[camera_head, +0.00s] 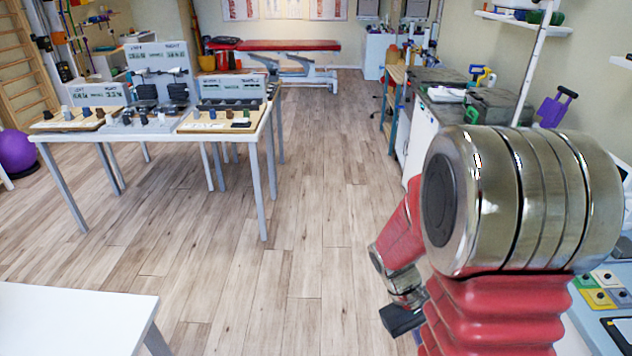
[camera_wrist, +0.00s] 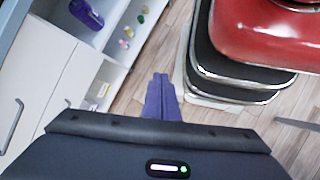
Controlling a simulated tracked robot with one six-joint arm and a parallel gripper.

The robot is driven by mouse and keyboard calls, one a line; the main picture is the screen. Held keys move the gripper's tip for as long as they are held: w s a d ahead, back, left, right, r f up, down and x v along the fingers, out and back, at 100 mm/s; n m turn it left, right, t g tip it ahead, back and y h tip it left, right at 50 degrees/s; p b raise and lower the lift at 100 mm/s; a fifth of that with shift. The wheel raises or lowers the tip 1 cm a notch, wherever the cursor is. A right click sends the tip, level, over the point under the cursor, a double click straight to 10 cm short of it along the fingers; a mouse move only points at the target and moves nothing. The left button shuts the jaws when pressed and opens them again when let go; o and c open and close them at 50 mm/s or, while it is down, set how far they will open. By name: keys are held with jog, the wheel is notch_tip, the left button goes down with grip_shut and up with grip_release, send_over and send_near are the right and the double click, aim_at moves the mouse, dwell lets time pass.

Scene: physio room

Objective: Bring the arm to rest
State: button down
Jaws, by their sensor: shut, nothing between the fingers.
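My arm stands at the right of the head view, its red and bare-metal links bent and reaching down. Its dark gripper (camera_head: 403,318) hangs low over the wooden floor, left of the nearest arm links; its fingers cannot be made out there. In the wrist view my gripper (camera_wrist: 161,92) shows its two fingers together, shut and empty, above the floor. White cabinet fronts and an open shelf lie to their left in that view. Parts of my own red and black body are at the upper right.
A white-topped table (camera_head: 70,318) is at the lower left. A table with trays and panels (camera_head: 262,122) stands at left. A white cabinet (camera_head: 421,140) lines the right side, near my arm. A red treatment couch (camera_head: 290,45) is at the back. The middle floor is clear.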

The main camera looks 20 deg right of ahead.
jog(key=w+a+r+t+y, duration=0.3)
jog(key=a+r+t, duration=0.8)
jog(key=a+r, duration=0.8)
notch_tip(320, 180, up, 3)
jog(key=shift+f, duration=0.1)
jog(key=shift+d, duration=0.1)
jog(key=shift+d, duration=0.1)
dwell(0.4)
